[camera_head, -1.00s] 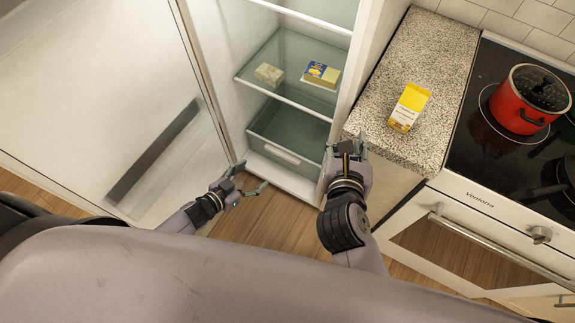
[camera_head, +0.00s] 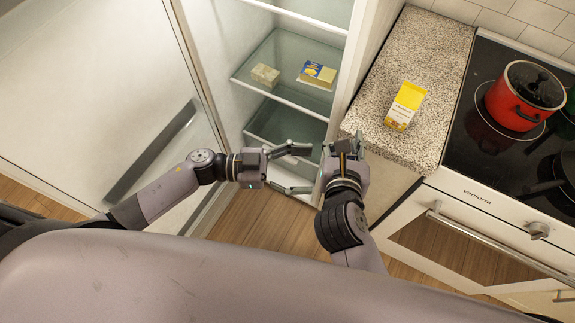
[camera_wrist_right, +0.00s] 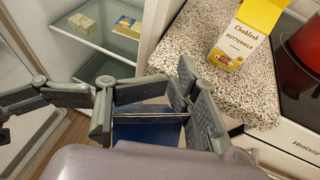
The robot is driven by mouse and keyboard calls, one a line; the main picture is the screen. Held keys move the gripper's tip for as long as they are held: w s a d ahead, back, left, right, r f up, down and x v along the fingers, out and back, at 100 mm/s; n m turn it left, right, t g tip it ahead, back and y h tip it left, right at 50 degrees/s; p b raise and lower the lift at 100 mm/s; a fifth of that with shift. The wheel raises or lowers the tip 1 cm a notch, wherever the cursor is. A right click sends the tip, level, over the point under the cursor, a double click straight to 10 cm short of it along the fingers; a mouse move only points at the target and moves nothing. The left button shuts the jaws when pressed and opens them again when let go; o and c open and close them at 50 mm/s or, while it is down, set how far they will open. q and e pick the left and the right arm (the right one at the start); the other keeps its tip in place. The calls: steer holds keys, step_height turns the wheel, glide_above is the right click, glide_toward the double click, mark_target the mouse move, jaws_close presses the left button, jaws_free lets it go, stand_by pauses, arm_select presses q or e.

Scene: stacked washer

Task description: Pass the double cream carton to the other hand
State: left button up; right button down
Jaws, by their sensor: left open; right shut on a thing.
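My right gripper (camera_head: 342,150) is shut on a dark blue carton with a pale edge (camera_wrist_right: 148,134), in front of the counter's near left corner. The fingers hide most of it and no label shows, so I cannot read whether it is the double cream carton. My left gripper (camera_head: 300,168) is open and empty, just left of the right gripper, with its fingers pointing right towards it. In the right wrist view, grey finger parts come in from the left, close to the carton. I cannot tell whether they touch it.
A yellow and white buttermilk carton (camera_head: 405,106) stands on the speckled counter (camera_head: 425,50). A red pot (camera_head: 522,97) is on the hob at right. The open fridge behind the grippers holds a pale block (camera_head: 265,75) and a yellow-blue packet (camera_head: 317,74) on a glass shelf (camera_head: 290,48).

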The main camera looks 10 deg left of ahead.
arm_select(q)
steer(key=d, duration=0.2)
steer(key=w+d, duration=0.1)
steer(key=d, duration=0.5)
steer(key=shift+w, duration=0.35)
steer(key=shift+c, duration=0.3)
steer(key=shift+s, duration=0.15)
steer(key=c, duration=1.4)
arm_select(e)
steer(key=shift+w+d, duration=0.1)
arm_select(q)
steer(key=shift+c, duration=0.2)
arm_select(e)
steer(key=c, duration=1.7)
jaws_free()
arm_select(q)
steer(key=shift+c, duration=0.2)
arm_select(e)
steer(key=o, duration=0.8)
